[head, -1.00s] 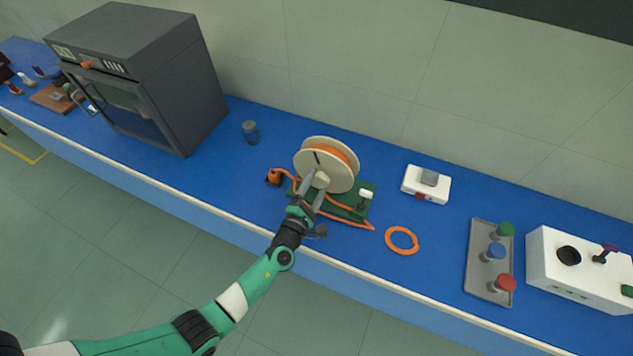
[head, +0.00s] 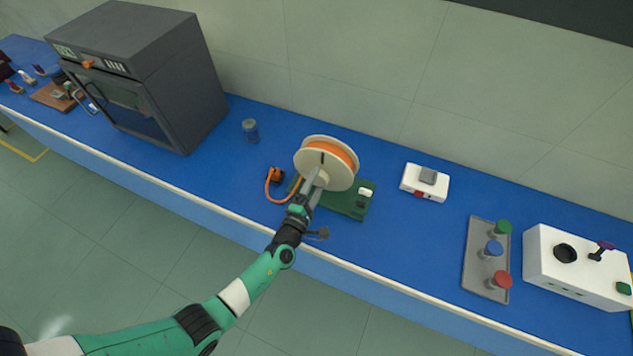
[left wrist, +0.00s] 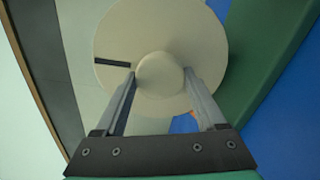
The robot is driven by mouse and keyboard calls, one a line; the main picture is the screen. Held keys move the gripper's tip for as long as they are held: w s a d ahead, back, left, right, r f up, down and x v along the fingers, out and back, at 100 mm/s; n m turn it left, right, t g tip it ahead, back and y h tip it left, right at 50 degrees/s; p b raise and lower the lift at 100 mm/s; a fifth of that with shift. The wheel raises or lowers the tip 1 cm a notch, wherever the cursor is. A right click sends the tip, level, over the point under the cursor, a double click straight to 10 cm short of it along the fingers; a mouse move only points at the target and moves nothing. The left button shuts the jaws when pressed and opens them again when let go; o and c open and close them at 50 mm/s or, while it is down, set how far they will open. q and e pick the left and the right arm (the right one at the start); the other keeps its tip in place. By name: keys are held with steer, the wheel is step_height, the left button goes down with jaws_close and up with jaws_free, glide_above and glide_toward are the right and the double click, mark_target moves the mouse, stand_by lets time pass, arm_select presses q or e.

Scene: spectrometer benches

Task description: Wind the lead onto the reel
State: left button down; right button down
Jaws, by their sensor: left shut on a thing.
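The reel (head: 326,163) has cream flanges with orange lead wound between them and stands on a green base (head: 348,201) on the blue bench. A short stretch of orange lead (head: 272,194) loops on the bench left of the base, by an orange plug (head: 276,174). My right gripper is not seen.
A dark grey oven (head: 140,80) stands to the left, with a small jar (head: 250,130) beside it. To the right are a white box (head: 425,183), a grey tray (head: 478,268) with coloured-topped items and a white instrument (head: 580,265).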

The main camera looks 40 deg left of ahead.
arm_select(q)
jaws_free()
steer(key=p+v, duration=0.3)
steer(key=v, duration=0.8)
steer(key=shift+s, duration=0.3)
